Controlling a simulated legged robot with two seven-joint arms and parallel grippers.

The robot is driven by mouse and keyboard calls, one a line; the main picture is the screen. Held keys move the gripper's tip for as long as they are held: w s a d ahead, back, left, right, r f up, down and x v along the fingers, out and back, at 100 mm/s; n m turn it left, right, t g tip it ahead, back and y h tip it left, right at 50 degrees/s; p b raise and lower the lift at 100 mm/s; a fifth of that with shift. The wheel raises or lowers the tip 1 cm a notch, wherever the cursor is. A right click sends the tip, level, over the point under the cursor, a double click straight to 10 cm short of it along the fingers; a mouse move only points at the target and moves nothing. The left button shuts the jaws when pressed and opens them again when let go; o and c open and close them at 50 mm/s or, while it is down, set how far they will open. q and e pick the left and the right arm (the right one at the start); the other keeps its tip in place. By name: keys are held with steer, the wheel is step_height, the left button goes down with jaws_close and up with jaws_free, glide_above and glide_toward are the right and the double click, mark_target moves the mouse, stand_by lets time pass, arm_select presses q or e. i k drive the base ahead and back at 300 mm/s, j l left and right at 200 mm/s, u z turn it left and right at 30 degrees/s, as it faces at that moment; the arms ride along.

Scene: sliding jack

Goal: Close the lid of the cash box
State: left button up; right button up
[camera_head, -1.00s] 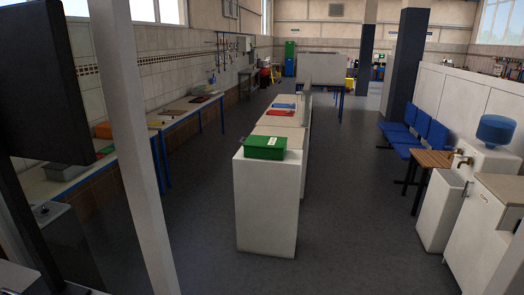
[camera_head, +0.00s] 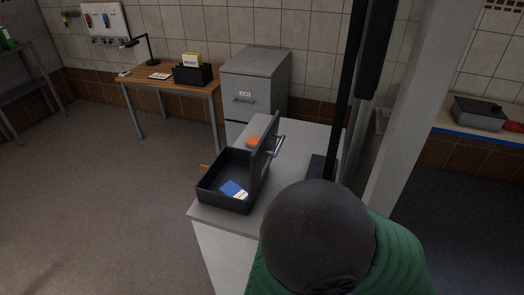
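The dark grey cash box (camera_head: 215,198) sits on a white counter in the head view, left of centre. Its lid (camera_head: 265,155) stands open, tilted up on the right side of the box. A bar-shaped metal handle (camera_head: 278,146) shows on the lid. A blue and white item (camera_head: 234,190) lies inside the box. Neither of my grippers is in view, so nothing shows of their state.
A figure with a dark rounded head or cap (camera_head: 318,225) and green clothing (camera_head: 405,265) blocks the front right. The white counter (camera_head: 208,214) stands before a grey filing cabinet (camera_head: 255,85). A wooden desk (camera_head: 150,85) is behind left. Open floor (camera_head: 110,200) lies left.

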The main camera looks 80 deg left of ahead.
mark_target(264, 153)
steer(key=u, duration=2.55)
